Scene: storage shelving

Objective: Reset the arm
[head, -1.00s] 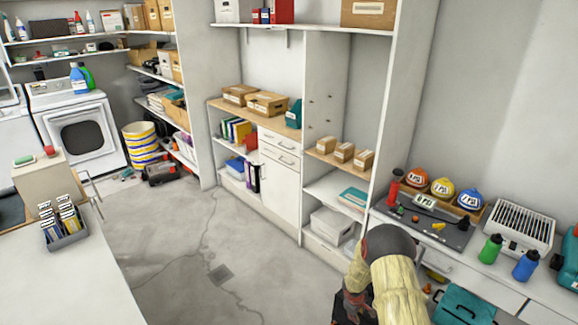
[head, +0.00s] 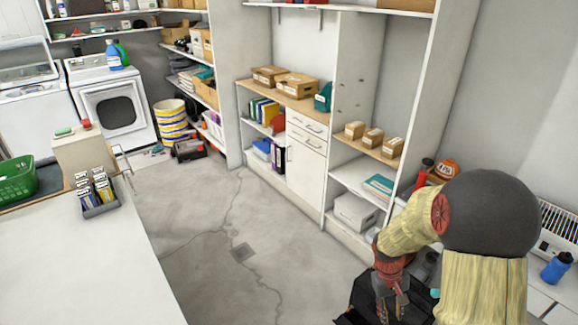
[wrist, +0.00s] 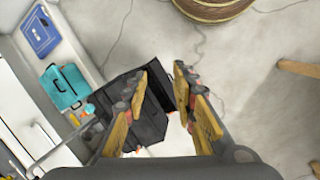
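My arm is raised and bent at the lower right of the head view, with its wrapped links and dark joint in front of the counter. My gripper (head: 392,300) hangs below it, pointing down over my dark base. In the wrist view my gripper (wrist: 160,72) has its two yellow-and-dark fingers apart, with a clear gap between them. Nothing is held between the fingers.
A teal case (wrist: 65,87) and blue box (wrist: 40,32) show in the wrist view. The middle floor (head: 215,215) is clear.

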